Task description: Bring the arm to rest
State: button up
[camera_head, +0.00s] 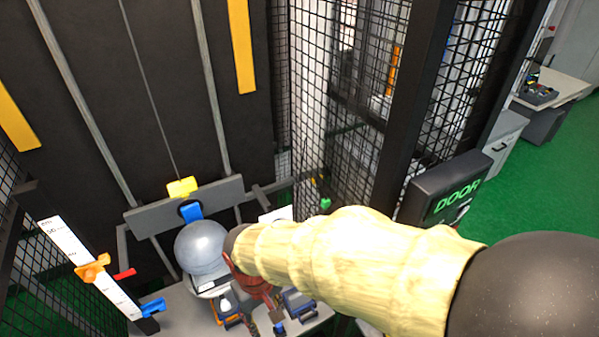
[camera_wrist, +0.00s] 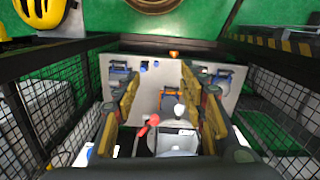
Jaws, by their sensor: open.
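My arm crosses the head view from lower right to the drop tower, in a cream ribbed sleeve. My gripper (camera_wrist: 160,72) is open in the wrist view, its two fingers spread apart with nothing held between the tips. In the head view the gripper end is mostly hidden behind the arm, to the right of a grey ball (camera_head: 201,248). The ball is below a grey crossbar (camera_head: 165,210) with a blue part and a yellow block (camera_head: 182,187). A grey bench top (camera_head: 172,308) lies under the ball and gripper.
Mesh walls (camera_head: 325,105) and dark posts (camera_head: 405,120) stand close around the arm; mesh also flanks the wrist view (camera_wrist: 45,100). A DOOR box (camera_head: 447,190) sits just above the arm. A scale (camera_head: 85,262) with orange and blue markers is at left. Green floor is free at right (camera_head: 540,170).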

jog(key=s+d+r+m+t+b, duration=0.1)
jog(key=d+r+m+t, duration=0.1)
jog(key=d+r, duration=0.3)
jog(key=d+r+m+t+b, duration=0.1)
jog(key=d+r, duration=0.4)
jog(key=d, duration=0.7)
jog(key=s+d+r+m+t+b, duration=0.1)
jog(key=d+r+m+t+b, duration=0.1)
jog(key=d+r, duration=0.3)
jog(key=d+m+t, duration=0.1)
jog(key=d, duration=0.3)
jog(key=shift+s+d+m, duration=0.15)
jog(key=shift+s+m, duration=0.15)
jog(key=shift+m, duration=0.1)
jog(key=shift+d, duration=0.35)
